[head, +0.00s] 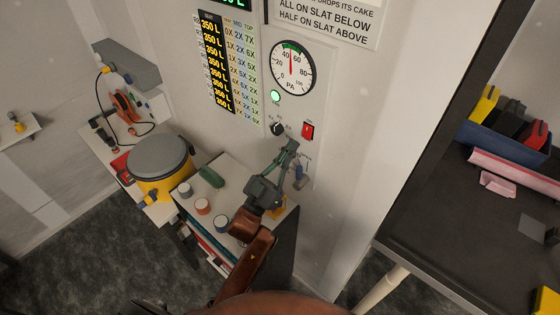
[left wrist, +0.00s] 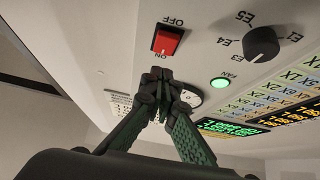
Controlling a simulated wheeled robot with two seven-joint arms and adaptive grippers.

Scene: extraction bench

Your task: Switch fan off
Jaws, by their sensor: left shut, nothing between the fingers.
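The red rocker switch (head: 308,130) is on the white wall panel, right of the black knob. In the left wrist view the switch (left wrist: 167,41) has OFF and ON printed at its opposite ends. My left gripper (head: 291,146) is shut and empty, just below and left of the switch in the head view. In the left wrist view its fingertips (left wrist: 157,77) are close to the ON end; I cannot tell whether they touch. The green FAN light (left wrist: 220,84) is lit, also in the head view (head: 275,97). My right gripper is not seen.
A black knob (head: 277,129) and a round PA gauge (head: 292,68), needle near mid-scale, are on the panel. Below stand a bench with jars (head: 203,206) and a yellow grey-lidded drum (head: 160,165). A dark shelf (head: 430,215) is at right.

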